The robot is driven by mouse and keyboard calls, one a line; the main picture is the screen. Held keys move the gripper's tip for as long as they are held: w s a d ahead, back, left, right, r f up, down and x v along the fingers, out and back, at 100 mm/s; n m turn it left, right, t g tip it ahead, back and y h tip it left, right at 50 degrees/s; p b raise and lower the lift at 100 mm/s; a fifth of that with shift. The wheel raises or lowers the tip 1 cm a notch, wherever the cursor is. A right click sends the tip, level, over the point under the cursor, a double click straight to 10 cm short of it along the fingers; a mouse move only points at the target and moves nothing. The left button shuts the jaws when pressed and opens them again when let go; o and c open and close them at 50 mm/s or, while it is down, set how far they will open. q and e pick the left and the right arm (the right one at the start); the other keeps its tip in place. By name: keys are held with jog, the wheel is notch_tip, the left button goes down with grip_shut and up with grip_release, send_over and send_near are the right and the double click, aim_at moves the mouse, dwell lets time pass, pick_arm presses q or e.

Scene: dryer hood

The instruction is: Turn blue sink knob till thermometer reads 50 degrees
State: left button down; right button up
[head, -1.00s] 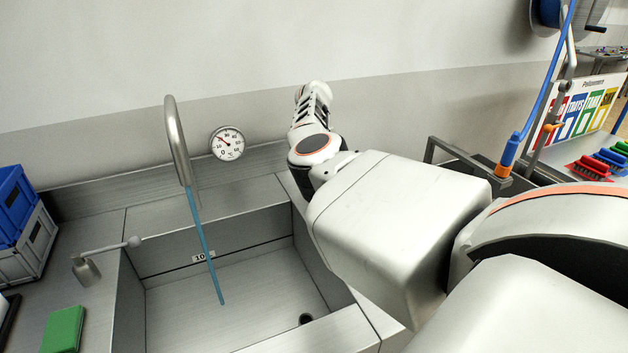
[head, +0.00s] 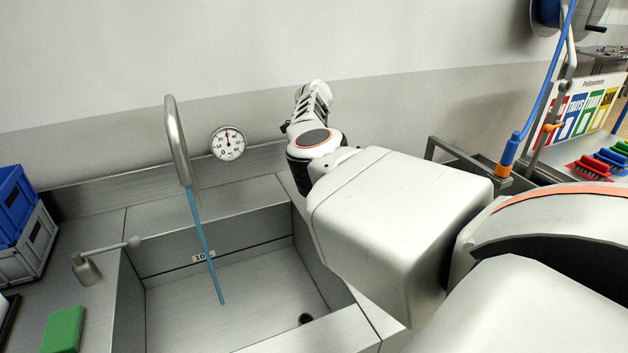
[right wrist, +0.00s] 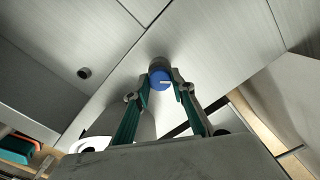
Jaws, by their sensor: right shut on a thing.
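The blue sink knob (right wrist: 159,77) shows in the right wrist view, with a pale mark on its face. My right gripper (right wrist: 161,86) is shut on it, with one finger on each side. In the head view my right arm hides both the gripper and the knob. The round white thermometer (head: 228,143) is on the wall behind the sink. My left gripper is not in view.
Blue water runs from the curved faucet (head: 177,140) into the metal sink (head: 260,298). A lever (head: 108,247) and a green block (head: 63,329) are on the left counter. Blue and grey crates (head: 30,245) stand at the left edge. Brushes (head: 590,167) lie at the right.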

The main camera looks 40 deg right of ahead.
dwell(0.5)
jog(key=o, duration=1.1)
notch_tip(320, 180, up, 12)
dwell(0.4)
